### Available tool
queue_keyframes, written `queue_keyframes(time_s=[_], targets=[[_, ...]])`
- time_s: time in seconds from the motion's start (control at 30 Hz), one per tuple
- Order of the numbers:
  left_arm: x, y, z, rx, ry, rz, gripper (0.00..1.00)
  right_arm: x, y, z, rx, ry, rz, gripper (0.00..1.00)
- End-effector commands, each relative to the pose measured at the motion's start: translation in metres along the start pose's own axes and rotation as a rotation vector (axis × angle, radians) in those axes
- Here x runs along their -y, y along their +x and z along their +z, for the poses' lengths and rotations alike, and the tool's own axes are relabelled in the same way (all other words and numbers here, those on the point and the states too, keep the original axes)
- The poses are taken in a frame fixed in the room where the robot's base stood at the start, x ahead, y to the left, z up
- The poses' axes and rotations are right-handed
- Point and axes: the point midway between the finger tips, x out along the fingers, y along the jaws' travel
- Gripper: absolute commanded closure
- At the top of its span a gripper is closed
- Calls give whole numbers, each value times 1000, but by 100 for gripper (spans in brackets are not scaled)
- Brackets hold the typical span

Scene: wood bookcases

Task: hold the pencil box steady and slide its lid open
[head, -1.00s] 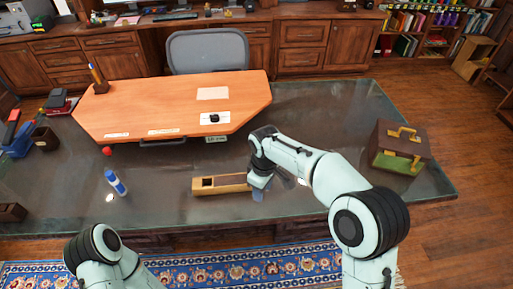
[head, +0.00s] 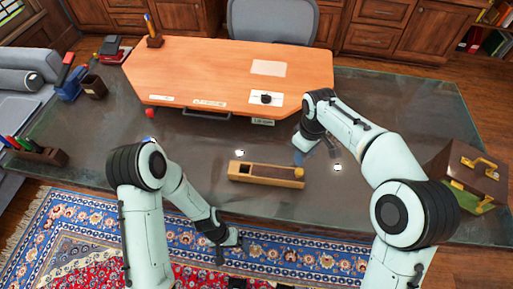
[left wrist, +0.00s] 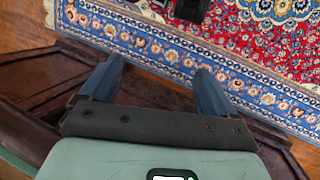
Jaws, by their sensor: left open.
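The pencil box (head: 266,179) is a long, narrow wooden box lying flat near the front edge of the glass-topped desk. A dark square opening shows at its left end and a small yellowish knob at its right end. My left gripper (head: 230,246) is low in front of the desk, over the rug and apart from the box. The left wrist view shows its two blue fingers (left wrist: 157,84) spread wide with nothing between them. My right gripper (head: 306,153) is just behind and right of the box, apart from it; its finger gap is unclear.
An orange wooden board (head: 225,75) covers the back of the desk (head: 190,150). A brown case with a yellow handle (head: 470,165) stands at the right. A pen holder (head: 40,154) is at the far left. The glass around the box is clear.

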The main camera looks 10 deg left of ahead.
Motion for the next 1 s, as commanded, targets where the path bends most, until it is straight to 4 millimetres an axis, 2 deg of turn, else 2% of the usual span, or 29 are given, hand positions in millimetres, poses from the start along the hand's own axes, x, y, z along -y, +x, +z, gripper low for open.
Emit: queue_keyframes(time_s=[0.03, 0.1, 0.27, 0.37, 0.6, 0.7, 0.9, 1.0], targets=[[-18, -24, -13, -4, 55, 15, 11, 0, 0, 0, 0, 0, 0, 57], [-42, -52, -20, 13, 121, 47, 11, 0, 0, 0, 0, 0, 0, 57], [-98, -114, -28, 41, 318, 140, 11, 0, 0, 0, 0, 0, 0, 57], [-124, -148, -46, 38, 565, 146, 11, 0, 0, 0, 0, 0, 0, 57], [-138, -197, -117, 31, 1187, -64, 11, 0, 0, 0, 0, 0, 0, 57], [-142, -221, -144, 44, 1392, -176, 11, 0, 0, 0, 0, 0, 0, 57], [-145, -257, -176, 84, 1616, -338, 11, 0, 0, 0, 0, 0, 0, 57], [-145, -263, -182, 95, 1656, -373, 11, 0, 0, 0, 0, 0, 0, 57]])
